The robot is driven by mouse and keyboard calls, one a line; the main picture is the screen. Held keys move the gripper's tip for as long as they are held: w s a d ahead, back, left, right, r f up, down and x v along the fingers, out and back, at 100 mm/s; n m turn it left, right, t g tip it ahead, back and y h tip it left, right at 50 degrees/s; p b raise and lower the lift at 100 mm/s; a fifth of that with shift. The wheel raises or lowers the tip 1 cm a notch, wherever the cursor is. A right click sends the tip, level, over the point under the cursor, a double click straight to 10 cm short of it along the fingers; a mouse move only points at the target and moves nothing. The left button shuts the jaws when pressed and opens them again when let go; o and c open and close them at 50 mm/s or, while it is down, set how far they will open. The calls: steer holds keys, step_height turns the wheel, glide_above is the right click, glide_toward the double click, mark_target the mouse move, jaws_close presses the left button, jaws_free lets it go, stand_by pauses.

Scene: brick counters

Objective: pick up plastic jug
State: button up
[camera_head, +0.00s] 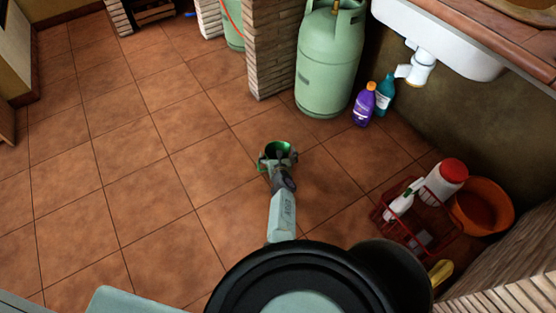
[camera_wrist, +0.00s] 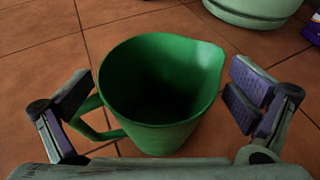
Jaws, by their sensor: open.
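The plastic jug is green with an open top, a spout and a side handle. In the wrist view the jug (camera_wrist: 165,137) stands upright between the two fingers of my gripper (camera_wrist: 160,105). Its handle is at the left, close to the left finger, and its spout points to the upper right. The right finger is apart from the jug's wall. I cannot tell whether the left finger touches the handle. In the head view the jug (camera_head: 279,147) is on the tiled floor, partly hidden by my gripper (camera_head: 278,160), which is open around it.
A green gas cylinder (camera_head: 327,65) stands behind the jug, with a purple bottle (camera_head: 364,105) and a teal bottle (camera_head: 385,94) beside it. A red wire basket (camera_head: 414,238) and an orange bucket (camera_head: 482,207) are at the right. The tiled floor to the left is clear.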

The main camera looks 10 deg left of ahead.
steer(key=shift+w+a+f, duration=0.15)
steer(key=shift+w, duration=0.2)
steer(key=shift+c, duration=0.6)
steer(key=shift+s, duration=0.15)
steer(key=c, duration=1.6)
steer(key=shift+o, duration=0.2)
